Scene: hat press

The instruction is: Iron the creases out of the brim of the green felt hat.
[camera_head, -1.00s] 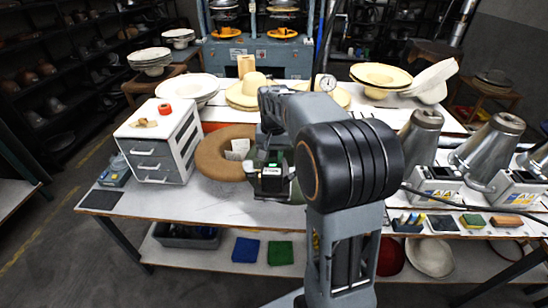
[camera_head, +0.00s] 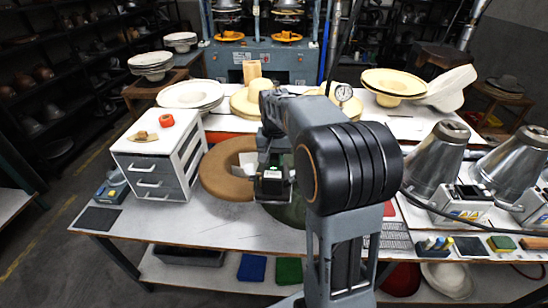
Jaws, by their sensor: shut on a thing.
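The green felt hat (camera_head: 291,213) shows only as a dark green curve on the table, behind and below my arm. Most of its brim and any creases are hidden. My gripper (camera_head: 273,188) is at the hat's left side, over or beside the brim. Its fingers are largely hidden by my wrist. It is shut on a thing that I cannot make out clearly. Whether that thing touches the felt cannot be told.
A brown ring-shaped form (camera_head: 224,186) lies just left of my gripper, with a pale piece (camera_head: 246,163) at it. A drawer cabinet (camera_head: 160,160) stands further left. Metal cones (camera_head: 440,160) stand at right. The white table (camera_head: 165,222) is clear at front left.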

